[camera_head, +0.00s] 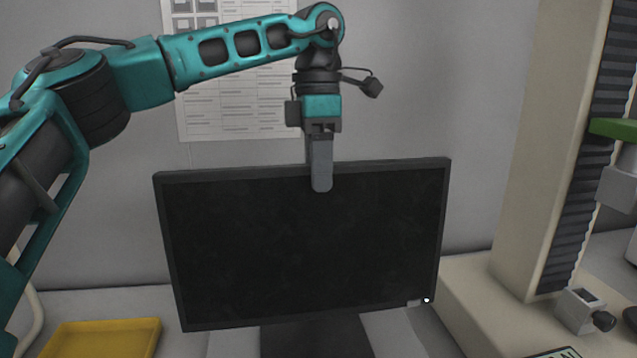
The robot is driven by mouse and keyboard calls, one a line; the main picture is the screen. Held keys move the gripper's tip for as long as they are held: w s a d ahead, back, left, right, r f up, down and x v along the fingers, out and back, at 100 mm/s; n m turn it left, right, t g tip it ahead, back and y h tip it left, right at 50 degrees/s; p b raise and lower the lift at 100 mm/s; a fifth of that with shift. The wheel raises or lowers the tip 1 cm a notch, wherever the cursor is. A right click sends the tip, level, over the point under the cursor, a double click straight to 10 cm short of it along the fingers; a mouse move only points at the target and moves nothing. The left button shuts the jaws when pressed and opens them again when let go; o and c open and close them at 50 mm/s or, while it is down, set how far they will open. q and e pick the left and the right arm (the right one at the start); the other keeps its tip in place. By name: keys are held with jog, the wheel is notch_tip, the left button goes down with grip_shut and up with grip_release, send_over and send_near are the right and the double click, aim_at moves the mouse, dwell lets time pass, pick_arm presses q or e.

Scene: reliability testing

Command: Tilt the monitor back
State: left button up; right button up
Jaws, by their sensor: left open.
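The black monitor (300,260) stands in the middle of the head view, its dark screen facing me. Its stand (315,338) shows below the lower edge. My left gripper (321,186) points down at the top edge of the monitor, right of its middle. One finger hangs in front of the screen's upper part. The other finger is hidden behind it or behind the monitor. The gripper is open; I cannot tell whether it touches the monitor. My right gripper is not in view.
A yellow tray (75,340) lies at the lower left. A tall beige testing machine (545,140) with a dark ribbed strip stands at the right, with a small knobbed box (577,310) at its base. A printed sheet (240,110) hangs on the wall behind my left arm.

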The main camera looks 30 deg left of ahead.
pick_arm(q)
jog(key=shift+s+f, duration=0.1)
jog(key=shift+f, duration=0.7)
jog(key=shift+c, duration=0.3)
grip_shut()
